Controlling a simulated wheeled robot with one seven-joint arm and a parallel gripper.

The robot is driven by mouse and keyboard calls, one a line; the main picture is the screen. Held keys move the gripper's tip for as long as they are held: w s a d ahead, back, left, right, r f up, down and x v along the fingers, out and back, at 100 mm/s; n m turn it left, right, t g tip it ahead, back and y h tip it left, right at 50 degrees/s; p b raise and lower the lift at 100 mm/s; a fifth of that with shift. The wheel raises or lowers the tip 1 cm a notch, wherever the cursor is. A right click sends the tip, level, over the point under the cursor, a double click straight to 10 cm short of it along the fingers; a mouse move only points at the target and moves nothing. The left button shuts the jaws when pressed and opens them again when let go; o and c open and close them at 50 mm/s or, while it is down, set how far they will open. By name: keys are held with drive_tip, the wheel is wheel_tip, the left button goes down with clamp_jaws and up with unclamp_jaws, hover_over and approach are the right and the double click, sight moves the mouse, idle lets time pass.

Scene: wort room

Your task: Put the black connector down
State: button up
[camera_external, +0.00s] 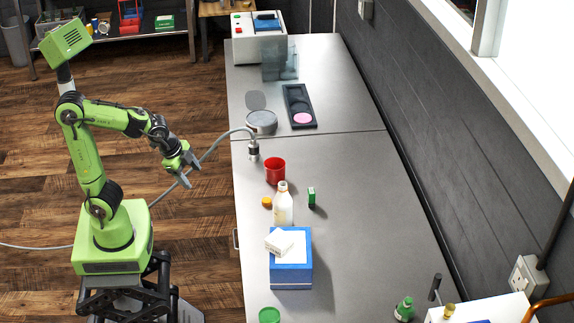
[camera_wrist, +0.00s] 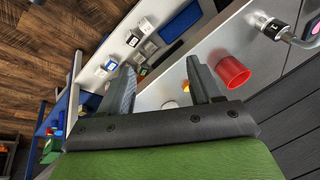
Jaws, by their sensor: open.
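The black connector (camera_external: 254,150) is the dark and silver fitting at the end of a grey hose. It stands upright near the left edge of the grey bench (camera_external: 345,210), just behind the red cup (camera_external: 275,172). In the wrist view the connector (camera_wrist: 272,28) is at the upper right, with the hose curving away from it. My gripper (camera_external: 188,172) is left of the bench, over the floor side, clearly apart from the connector. In the wrist view my gripper's fingers (camera_wrist: 160,72) are spread with nothing held between them.
A round metal dish (camera_external: 262,121) and a black tray (camera_external: 299,106) lie behind.

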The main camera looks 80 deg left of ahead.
drive_tip(key=s+d+r+n, duration=0.1)
drive_tip(key=s+d+n, duration=0.2)
drive_tip(key=s, duration=0.2)
drive_tip(key=s+d+r+n+t+h, duration=0.1)
drive_tip(key=s+d+r+n, duration=0.1)
drive_tip(key=s, duration=0.4)
drive_tip(key=shift+s+d+r+n, duration=0.3)
drive_tip(key=shift+d+n, duration=0.2)
drive_tip(key=shift+d, duration=0.1)
wheel_tip(320, 180, up, 6)
drive_tip(key=p, duration=0.6)
drive_tip(key=shift+r, duration=0.15)
